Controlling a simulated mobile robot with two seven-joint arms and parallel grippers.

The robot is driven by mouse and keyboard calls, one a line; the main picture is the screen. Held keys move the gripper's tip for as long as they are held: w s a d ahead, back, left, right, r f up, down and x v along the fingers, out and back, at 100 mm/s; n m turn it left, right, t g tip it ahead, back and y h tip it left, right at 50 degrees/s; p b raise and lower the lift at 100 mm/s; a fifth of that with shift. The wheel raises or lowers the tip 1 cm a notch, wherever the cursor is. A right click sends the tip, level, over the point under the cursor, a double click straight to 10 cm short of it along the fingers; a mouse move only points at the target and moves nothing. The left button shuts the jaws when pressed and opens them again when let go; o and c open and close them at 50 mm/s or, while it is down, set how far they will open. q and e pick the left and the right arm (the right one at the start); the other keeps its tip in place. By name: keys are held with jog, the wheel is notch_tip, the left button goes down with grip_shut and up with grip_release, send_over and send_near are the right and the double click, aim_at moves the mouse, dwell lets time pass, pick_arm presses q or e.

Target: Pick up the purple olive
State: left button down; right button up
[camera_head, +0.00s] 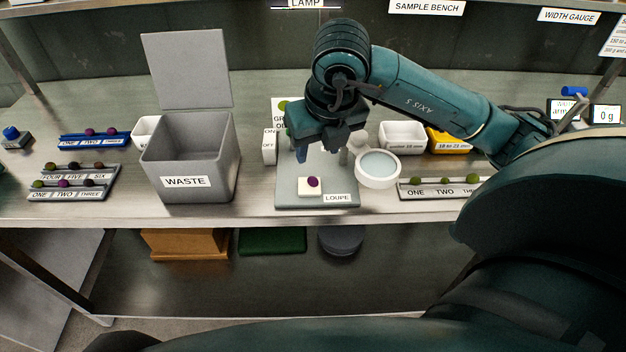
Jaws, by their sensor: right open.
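A dark purple olive (312,181) sits on a small white block (304,190) on the grey loupe plate (335,190). My right gripper (322,154) hangs above and behind this olive, pointing down, with its fingers apart and nothing seen between them. It does not appear to touch the olive. My left gripper is not in view.
The loupe's round lens (378,168) stands close to the right of the gripper. A grey waste bin (215,165) with its lid raised stands at left. White (403,137) and yellow (447,141) trays and a rack with green olives (425,192) are at right.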

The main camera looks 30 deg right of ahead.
send_over(314, 180)
jog(key=s, duration=0.1)
jog(key=f, duration=0.4)
jog(key=shift+s+a+f, duration=0.1)
jog(key=shift+a+f, duration=0.1)
jog(key=shift+a, duration=0.05)
jog(key=shift+s+p+x, duration=0.15)
jog(key=shift+p+x, duration=0.15)
jog(key=shift+x, duration=1)
jog(key=shift+s+p+x, duration=0.15)
jog(key=shift+p+x, duration=0.15)
jog(key=shift+x, duration=1)
jog(key=shift+f, duration=0.1)
jog(key=shift+c, duration=0.5)
jog(key=c, duration=0.6)
